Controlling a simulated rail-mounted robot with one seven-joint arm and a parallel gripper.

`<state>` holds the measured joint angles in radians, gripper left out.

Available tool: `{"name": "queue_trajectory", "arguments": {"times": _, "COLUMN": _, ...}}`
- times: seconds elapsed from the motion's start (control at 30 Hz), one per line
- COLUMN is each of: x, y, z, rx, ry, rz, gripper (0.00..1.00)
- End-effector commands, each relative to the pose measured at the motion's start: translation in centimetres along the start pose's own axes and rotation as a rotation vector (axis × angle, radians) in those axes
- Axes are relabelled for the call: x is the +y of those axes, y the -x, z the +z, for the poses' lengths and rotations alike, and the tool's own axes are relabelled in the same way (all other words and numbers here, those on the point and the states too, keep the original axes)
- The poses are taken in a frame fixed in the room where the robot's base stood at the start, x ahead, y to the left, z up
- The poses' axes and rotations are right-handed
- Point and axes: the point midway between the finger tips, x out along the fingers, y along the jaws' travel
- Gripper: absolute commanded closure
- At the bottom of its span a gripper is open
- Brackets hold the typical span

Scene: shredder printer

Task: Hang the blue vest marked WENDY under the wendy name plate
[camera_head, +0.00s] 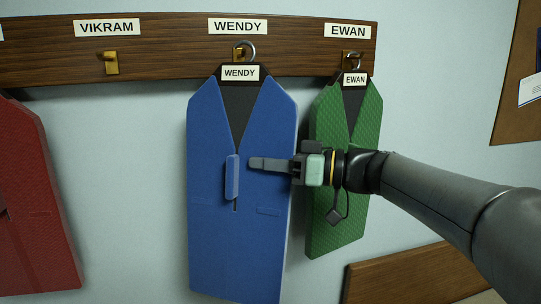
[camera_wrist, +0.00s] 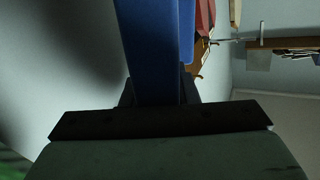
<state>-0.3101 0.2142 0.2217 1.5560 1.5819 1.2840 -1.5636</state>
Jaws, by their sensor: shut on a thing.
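The blue vest (camera_head: 212,230) with a WENDY tag (camera_head: 240,73) hangs upright below the wendy name plate (camera_head: 237,26). A silver ring (camera_head: 252,47) at its top overlaps the brass hook (camera_head: 237,55) under that plate; I cannot tell whether the ring sits over the hook or in front of it. My gripper (camera_head: 252,163) reaches in from the right at the vest's chest, beside a raised blue tab (camera_head: 232,178), and is shut on the vest. In the wrist view the blue vest (camera_wrist: 158,45) rises from between the dark fingers; the exact grip is hidden.
A green EWAN vest (camera_head: 335,235) hangs close on the right, partly behind my gripper. The VIKRAM hook (camera_head: 111,62) on the wooden rail (camera_head: 170,50) is empty. A red vest (camera_head: 40,220) hangs far left. A board (camera_head: 515,75) is on the wall at right.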

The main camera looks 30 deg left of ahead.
Motion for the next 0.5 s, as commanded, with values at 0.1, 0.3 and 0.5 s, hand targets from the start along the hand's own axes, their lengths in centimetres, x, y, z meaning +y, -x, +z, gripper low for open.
{"name": "queue_trajectory", "arguments": {"times": 0.1, "x": 0.5, "y": -0.4, "z": -0.5, "rx": 0.001, "ry": 0.0, "rz": -0.002, "gripper": 1.0}}
{"name": "queue_trajectory", "arguments": {"times": 0.3, "x": 1.5, "y": -1.0, "z": -0.6, "rx": 0.001, "ry": -0.001, "rz": -0.002, "gripper": 1.0}}
{"name": "queue_trajectory", "arguments": {"times": 0.5, "x": 2.7, "y": -1.5, "z": 0.3, "rx": 0.001, "ry": 0.002, "rz": -0.001, "gripper": 1.0}}
